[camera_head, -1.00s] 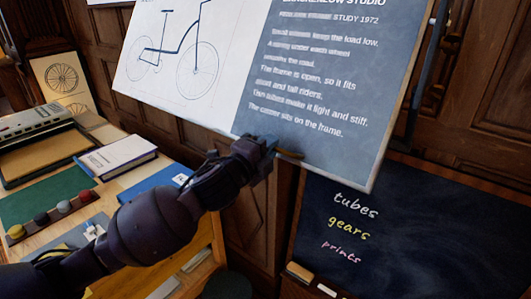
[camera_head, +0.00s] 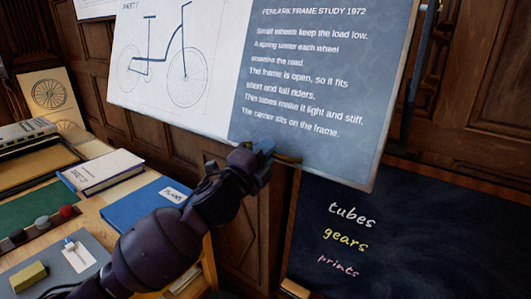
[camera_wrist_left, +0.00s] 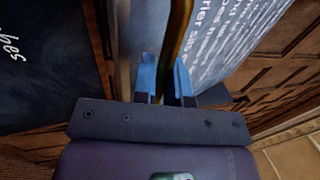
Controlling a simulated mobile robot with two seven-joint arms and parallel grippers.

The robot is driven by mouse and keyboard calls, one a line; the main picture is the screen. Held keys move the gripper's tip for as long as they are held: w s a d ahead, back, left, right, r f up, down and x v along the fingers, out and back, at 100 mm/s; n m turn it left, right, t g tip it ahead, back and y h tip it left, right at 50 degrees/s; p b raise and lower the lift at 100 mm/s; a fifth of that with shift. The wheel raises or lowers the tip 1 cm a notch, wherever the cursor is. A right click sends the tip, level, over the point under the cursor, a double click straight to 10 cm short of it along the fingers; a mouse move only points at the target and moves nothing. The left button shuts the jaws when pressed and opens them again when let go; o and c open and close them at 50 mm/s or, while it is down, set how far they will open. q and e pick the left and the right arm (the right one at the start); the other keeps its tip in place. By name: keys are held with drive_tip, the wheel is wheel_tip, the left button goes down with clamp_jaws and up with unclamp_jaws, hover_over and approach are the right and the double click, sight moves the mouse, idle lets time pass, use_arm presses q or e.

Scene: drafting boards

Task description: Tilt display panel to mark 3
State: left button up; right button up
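The display panel (camera_head: 300,85) fills the upper middle of the head view. It is tilted and bears a bicycle drawing on its left half and white text on blue at right. A brass handle (camera_head: 287,158) sits at its lower edge. My left gripper (camera_head: 263,150) is at this edge, its blue fingers around the handle. In the left wrist view the brass handle (camera_wrist_left: 180,30) runs down between the fingertips (camera_wrist_left: 165,72), and the panel text (camera_wrist_left: 225,45) shows beside it. No numbered tilt marks can be made out. My right gripper is not in view.
A blackboard (camera_head: 430,235) with chalk words stands below right of the panel. A desk at left holds a white book (camera_head: 100,170), a blue folder (camera_head: 145,203) and a yellow block (camera_head: 28,277). Wood panelling (camera_head: 250,225) is behind.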

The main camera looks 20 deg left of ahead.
use_arm(q)
drive_tip(key=o, duration=0.4)
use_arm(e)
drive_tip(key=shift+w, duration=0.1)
use_arm(q)
drive_tip(key=shift+s+f, duration=0.1)
drive_tip(key=v, duration=1)
drive_tip(key=shift+s+b, duration=0.25)
drive_tip(key=shift+b, duration=0.05)
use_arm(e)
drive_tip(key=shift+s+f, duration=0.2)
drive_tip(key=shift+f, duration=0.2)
use_arm(q)
drive_tip(key=shift+a, duration=0.15)
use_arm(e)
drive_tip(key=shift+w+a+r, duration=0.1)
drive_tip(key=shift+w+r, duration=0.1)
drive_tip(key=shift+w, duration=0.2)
